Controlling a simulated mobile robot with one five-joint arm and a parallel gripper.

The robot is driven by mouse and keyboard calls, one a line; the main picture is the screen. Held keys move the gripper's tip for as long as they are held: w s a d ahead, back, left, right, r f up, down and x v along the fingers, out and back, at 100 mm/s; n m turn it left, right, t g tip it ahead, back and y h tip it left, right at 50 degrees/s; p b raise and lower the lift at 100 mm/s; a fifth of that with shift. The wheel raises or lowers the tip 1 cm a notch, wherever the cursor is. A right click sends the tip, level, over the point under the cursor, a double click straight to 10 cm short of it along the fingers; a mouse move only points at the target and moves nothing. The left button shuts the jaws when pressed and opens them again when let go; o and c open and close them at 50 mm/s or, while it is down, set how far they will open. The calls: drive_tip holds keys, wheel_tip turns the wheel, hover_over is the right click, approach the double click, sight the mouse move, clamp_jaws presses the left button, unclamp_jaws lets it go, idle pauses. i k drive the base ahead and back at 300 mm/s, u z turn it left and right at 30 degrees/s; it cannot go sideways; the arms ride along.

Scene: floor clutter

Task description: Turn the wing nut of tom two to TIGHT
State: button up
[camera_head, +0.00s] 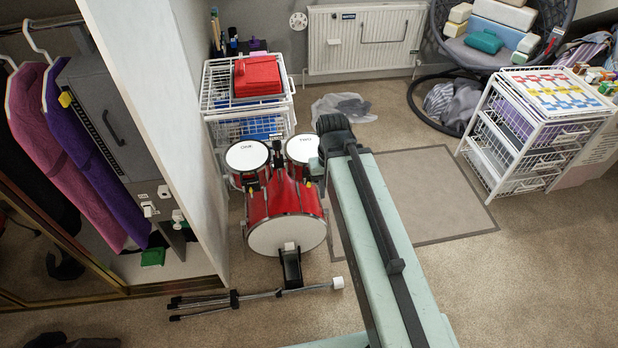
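A small red drum set stands on the carpet left of centre. Its bass drum (286,232) has a white head facing me. Two toms with white heads sit above it: the left one (247,155) and the right one (303,148). The lettering on the right head looks like TWO, seen upside down. My arm reaches to the right edge of tom two. My gripper (317,170) is close beside that tom, small and partly hidden by my arm; its fingers cannot be made out. The wing nut and any TIGHT mark cannot be made out.
A black pedal (291,268) stands before the bass drum, and a folded metal stand (255,297) lies across the floor. A wardrobe panel (170,130) is close on the left. A wire drawer unit (248,100) stands behind. A flat mat (430,195) lies at right with free floor.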

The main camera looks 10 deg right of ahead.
sight(309, 184)
drive_tip(key=u, duration=3.15)
drive_tip(key=i, duration=0.95)
drive_tip(key=z, duration=2.4)
